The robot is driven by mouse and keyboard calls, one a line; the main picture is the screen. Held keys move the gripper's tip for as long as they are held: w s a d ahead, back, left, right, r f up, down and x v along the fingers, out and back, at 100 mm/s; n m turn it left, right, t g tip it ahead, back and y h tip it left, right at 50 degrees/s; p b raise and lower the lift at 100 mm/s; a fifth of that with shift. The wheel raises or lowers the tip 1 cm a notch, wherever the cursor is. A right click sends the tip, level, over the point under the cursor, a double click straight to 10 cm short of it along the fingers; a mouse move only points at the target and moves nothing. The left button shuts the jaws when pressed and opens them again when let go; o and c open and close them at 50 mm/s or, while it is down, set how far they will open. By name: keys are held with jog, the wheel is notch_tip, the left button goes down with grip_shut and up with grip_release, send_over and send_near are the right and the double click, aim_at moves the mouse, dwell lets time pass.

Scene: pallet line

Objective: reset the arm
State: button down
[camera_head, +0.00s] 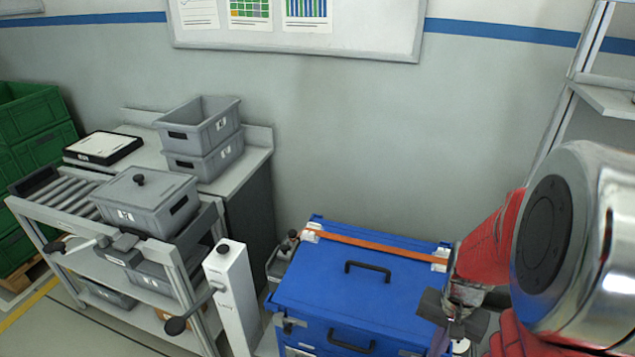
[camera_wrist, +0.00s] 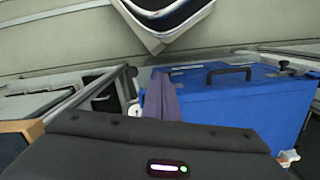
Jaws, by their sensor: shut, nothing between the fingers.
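My red and silver arm reaches in from the right edge of the head view. My gripper (camera_head: 438,343) hangs at its end, pointing down, beside the right front side of a blue case (camera_head: 330,275). In the wrist view my gripper's fingers (camera_wrist: 161,98) are together with nothing between them. The blue case, with a black handle on its lid, also shows behind the fingers in the wrist view (camera_wrist: 225,110). I cannot tell whether the gripper touches the case.
At left a roller cart (camera_head: 60,190) carries a lidded grey bin (camera_head: 147,205). Stacked grey crates (camera_head: 205,125) stand on a bench behind it. A white post (camera_head: 232,295) with a black-knobbed lever stands left of the case. A shelf frame (camera_head: 570,100) is at upper right.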

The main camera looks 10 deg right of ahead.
jog(key=a+r+n+t, duration=0.6)
jog(key=a+r+n, duration=0.3)
jog(key=a+r, duration=0.9)
notch_tip(320, 180, up, 4)
jog(key=shift+w+a+r+h, duration=0.15)
jog(key=shift+w+h, duration=0.1)
jog(key=shift+h, duration=0.05)
jog(key=c, duration=2.5)
grip_release()
jog(key=shift+c, duration=0.2)
jog(key=o, duration=0.7)
jog(key=shift+o, duration=0.4)
